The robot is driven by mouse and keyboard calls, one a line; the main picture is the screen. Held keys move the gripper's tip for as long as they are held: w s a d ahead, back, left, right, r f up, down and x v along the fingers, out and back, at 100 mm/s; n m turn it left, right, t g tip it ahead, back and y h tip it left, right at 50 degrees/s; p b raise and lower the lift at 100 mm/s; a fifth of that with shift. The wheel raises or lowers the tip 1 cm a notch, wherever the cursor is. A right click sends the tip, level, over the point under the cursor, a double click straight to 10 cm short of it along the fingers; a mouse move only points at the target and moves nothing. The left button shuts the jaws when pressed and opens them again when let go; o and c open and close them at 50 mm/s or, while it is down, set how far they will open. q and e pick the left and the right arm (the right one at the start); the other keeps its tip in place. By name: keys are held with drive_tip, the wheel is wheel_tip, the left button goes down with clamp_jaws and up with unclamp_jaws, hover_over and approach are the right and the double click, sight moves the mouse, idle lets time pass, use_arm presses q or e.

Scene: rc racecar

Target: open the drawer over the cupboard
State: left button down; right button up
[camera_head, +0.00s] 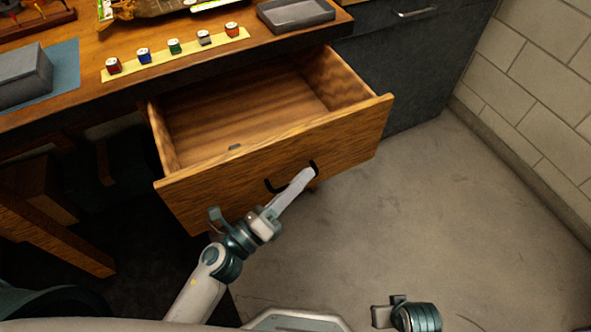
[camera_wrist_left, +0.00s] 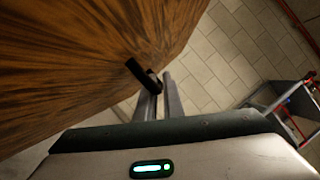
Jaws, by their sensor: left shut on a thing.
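In the left wrist view the fingers (camera_wrist_left: 160,103) close around the black handle (camera_wrist_left: 143,75), beside the wood front (camera_wrist_left: 70,60). My right gripper (camera_head: 384,314) is low in the head view, away from the drawer, and its fingers are not clear.
The workbench top (camera_head: 75,95) holds several small coloured pots (camera_head: 174,46), a grey tray (camera_head: 295,14) and a grey box (camera_head: 22,75). A dark cabinet (camera_head: 410,70) stands right of the drawer. The floor (camera_head: 450,210) to the right is clear up to the block wall (camera_head: 545,80).

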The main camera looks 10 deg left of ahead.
use_arm(q)
drive_tip(key=c, duration=2.2)
unclamp_jaws()
drive_tip(key=shift+a+f, duration=0.1)
